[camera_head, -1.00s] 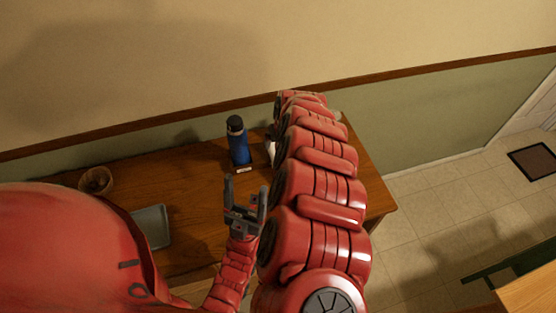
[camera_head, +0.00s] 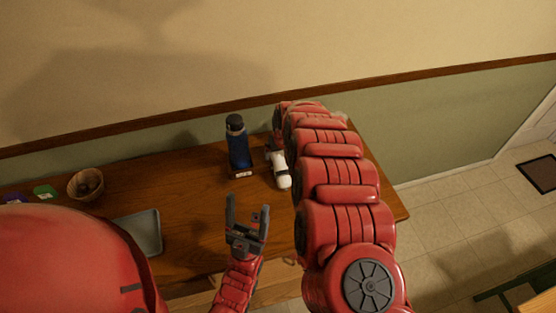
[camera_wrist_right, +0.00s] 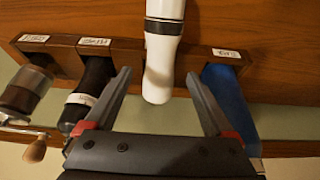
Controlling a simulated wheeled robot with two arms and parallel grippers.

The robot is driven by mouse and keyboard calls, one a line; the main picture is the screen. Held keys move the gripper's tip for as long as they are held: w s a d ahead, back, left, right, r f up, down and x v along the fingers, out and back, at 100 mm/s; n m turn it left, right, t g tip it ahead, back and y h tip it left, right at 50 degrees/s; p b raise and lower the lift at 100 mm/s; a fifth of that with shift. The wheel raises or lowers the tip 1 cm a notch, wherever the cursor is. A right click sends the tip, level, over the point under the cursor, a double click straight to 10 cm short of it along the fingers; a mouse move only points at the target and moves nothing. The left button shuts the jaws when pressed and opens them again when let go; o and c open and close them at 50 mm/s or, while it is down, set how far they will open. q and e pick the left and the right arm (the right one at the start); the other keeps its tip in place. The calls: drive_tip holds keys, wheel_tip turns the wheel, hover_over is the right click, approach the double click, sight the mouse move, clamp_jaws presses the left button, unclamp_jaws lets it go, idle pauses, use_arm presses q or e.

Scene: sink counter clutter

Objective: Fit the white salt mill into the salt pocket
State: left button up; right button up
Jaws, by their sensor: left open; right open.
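The white salt mill (camera_head: 283,180) shows just left of my right arm in the head view, to the right of the blue bottle (camera_head: 238,150). In the right wrist view the mill (camera_wrist_right: 162,65), white with a dark band, extends between the spread fingers of my right gripper (camera_wrist_right: 158,85), which is open. I cannot tell whether the fingers touch it. Behind it is the labelled wooden rack (camera_wrist_right: 140,48); the mill covers its middle part, and I cannot tell whether it sits in a pocket. My left gripper (camera_head: 247,204) is open and empty, nearer the front of the table.
The rack also holds a crank grinder (camera_wrist_right: 25,90), a dark bottle (camera_wrist_right: 92,88) and the blue bottle (camera_wrist_right: 230,95). A wooden bowl (camera_head: 86,185) and grey tray (camera_head: 140,232) are at the left of the table. The table middle is clear.

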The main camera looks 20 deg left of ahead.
sight(278, 155)
drive_tip(key=shift+w+a+f, duration=0.1)
drive_tip(key=shift+w+f, duration=0.1)
drive_tip(key=shift+w, duration=0.05)
drive_tip(key=shift+w+f+p, duration=0.1)
drive_tip(key=shift+f+p, duration=0.2)
drive_tip(key=shift+f, duration=0.05)
drive_tip(key=shift+w+a+f, duration=0.25)
drive_tip(key=shift+w+f, duration=0.05)
drive_tip(key=shift+f, duration=0.15)
drive_tip(key=shift+w+f, duration=0.35)
drive_tip(key=shift+f, duration=0.3)
drive_tip(key=shift+a+f, duration=0.25)
drive_tip(key=shift+f, duration=0.25)
drive_tip(key=shift+r, duration=0.1)
clamp_jaws()
